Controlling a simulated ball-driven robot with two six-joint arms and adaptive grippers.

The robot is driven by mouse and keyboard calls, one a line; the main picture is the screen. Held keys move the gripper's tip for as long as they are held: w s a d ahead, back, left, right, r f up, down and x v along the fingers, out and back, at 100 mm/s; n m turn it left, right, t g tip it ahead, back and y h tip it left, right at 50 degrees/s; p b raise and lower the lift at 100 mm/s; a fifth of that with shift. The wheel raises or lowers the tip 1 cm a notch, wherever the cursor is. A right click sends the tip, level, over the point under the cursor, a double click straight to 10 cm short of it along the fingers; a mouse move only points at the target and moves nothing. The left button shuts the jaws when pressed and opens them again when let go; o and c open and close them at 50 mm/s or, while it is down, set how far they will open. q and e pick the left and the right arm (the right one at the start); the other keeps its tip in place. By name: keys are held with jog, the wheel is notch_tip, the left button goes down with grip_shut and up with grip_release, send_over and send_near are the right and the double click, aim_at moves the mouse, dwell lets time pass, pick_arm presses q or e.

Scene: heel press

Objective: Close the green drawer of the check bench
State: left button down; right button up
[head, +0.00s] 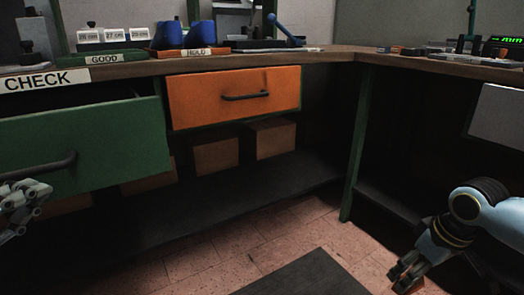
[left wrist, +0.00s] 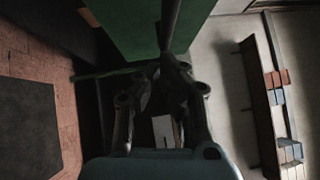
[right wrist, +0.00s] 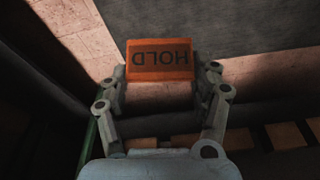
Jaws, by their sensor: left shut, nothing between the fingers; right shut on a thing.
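The green drawer (head: 85,148) of the check bench stands pulled out at the left, with a dark gap showing above its front. Its black bar handle (head: 40,168) runs across the front. My left gripper (head: 38,192) is shut and empty, just below and in front of the handle. In the left wrist view its fingers (left wrist: 172,62) come together close to the dark handle (left wrist: 170,22) and green front (left wrist: 130,30); I cannot tell whether they touch. My right gripper (head: 403,280) is low at the right, shut on an orange HOLD block (right wrist: 160,60).
The orange drawer (head: 235,97) beside the green one looks shut. GOOD (head: 105,58) and HOLD (head: 195,52) trays stand on the bench top, blue parts on the latter. Boxes (head: 272,138) sit on the lower shelf. A green leg (head: 354,150) stands at the corner. Open floor lies in front.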

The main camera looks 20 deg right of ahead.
pick_arm(q)
jog(key=shift+w+a+r, duration=0.1)
jog(key=shift+w+a, duration=0.1)
jog(key=shift+w, duration=0.4)
